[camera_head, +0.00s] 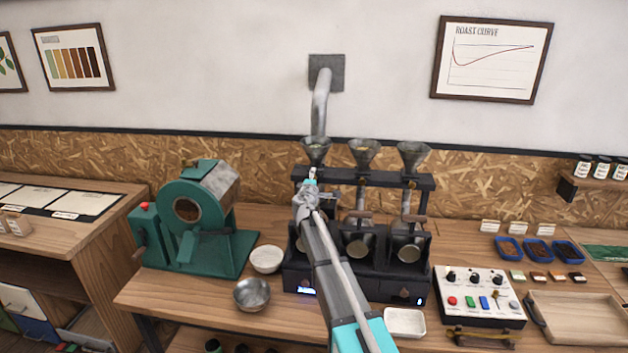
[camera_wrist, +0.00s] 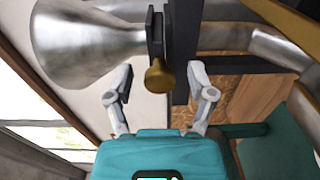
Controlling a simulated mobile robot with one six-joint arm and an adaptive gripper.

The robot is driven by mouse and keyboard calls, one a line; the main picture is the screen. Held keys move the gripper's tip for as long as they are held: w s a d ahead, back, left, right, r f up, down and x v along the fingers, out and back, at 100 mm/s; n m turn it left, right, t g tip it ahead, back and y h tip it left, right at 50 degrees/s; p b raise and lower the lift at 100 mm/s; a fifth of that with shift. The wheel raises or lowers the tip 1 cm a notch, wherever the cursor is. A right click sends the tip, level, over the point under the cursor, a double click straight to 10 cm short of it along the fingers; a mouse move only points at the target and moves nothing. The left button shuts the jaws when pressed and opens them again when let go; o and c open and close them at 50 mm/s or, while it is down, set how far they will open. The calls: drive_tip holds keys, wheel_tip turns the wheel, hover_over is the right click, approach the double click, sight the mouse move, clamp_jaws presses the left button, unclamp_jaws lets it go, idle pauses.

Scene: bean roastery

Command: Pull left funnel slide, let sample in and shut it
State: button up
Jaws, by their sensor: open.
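The left funnel (camera_head: 316,155) is a grey metal cone in the black rack, with my gripper (camera_head: 311,178) just below and in front of it. In the wrist view, a metal funnel cone (camera_wrist: 85,45) lies at the left, with a dark slide plate (camera_wrist: 157,25) across its neck. A brass knob (camera_wrist: 158,76) sticks out from the slide. My gripper is open there too (camera_wrist: 160,70), one finger on each side of the knob, with gaps visible. In the head view my arm hides the left slide and most of what is below it.
The middle funnel (camera_head: 364,152) and right funnel (camera_head: 412,155) stand close to the right on the black rack (camera_head: 425,182). A green roaster (camera_head: 200,225) and two bowls (camera_head: 266,259) (camera_head: 252,293) are at the left. A control box (camera_head: 476,293) stands at the right.

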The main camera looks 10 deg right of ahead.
clamp_jaws()
drive_tip(key=v, duration=0.3)
drive_tip(key=shift+s, duration=0.15)
idle(0.3)
unclamp_jaws()
drive_tip(key=shift+a, duration=0.1)
